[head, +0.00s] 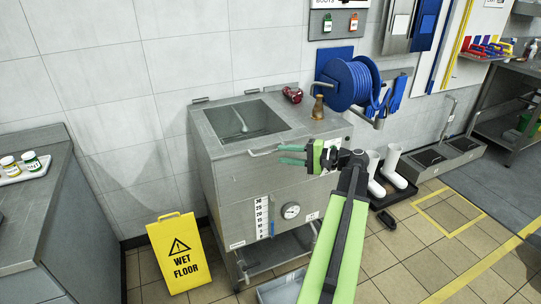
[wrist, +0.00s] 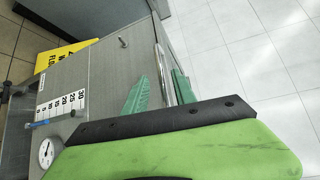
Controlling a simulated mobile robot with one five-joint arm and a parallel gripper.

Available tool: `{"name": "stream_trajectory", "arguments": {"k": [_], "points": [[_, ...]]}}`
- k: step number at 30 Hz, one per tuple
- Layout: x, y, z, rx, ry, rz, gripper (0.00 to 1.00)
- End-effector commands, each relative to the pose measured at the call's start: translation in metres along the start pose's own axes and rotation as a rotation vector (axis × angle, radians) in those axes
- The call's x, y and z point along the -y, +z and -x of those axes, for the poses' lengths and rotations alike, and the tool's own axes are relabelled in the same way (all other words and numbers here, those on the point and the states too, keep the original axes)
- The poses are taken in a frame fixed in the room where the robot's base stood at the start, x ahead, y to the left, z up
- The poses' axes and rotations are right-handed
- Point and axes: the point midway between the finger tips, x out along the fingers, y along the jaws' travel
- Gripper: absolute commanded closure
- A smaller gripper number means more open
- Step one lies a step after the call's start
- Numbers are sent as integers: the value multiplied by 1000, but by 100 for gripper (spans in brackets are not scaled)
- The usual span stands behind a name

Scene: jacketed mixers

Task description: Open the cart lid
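The steel cart (head: 235,175) stands against the wall. Its top has a rectangular window or opening (head: 245,120) showing a grey basin with a slim metal part inside; I cannot tell whether a clear pane covers it. A thin bar handle (head: 264,153) runs along the top's front edge, and small hinge-like pieces show at the back edge. My gripper (head: 291,155) is at the handle's right end, its green fingers apart. In the wrist view, the handle (wrist: 161,72) lies between the fingers of my gripper (wrist: 160,92); firm contact is not visible.
A red can (head: 292,94) and a brass-coloured bottle (head: 318,107) stand on the cart top's right side. A blue hose reel (head: 350,82) hangs behind them. A yellow wet-floor sign (head: 180,253) stands front left. White boots (head: 393,165) are at the right. Tiled floor beyond is open.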

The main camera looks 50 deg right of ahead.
Motion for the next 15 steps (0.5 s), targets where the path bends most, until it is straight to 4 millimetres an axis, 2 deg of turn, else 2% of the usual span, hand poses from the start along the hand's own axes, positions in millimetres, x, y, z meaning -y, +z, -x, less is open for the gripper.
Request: {"name": "stream_trajectory", "arguments": {"k": [1, 6, 10, 15], "points": [[-2, 1, -14, 3, 1, 1, 68], [-1, 0, -46, 2, 1, 1, 68], [-1, 0, -59, 1, 1, 1, 68], [0, 0, -64, 0, 0, 0, 68]]}}
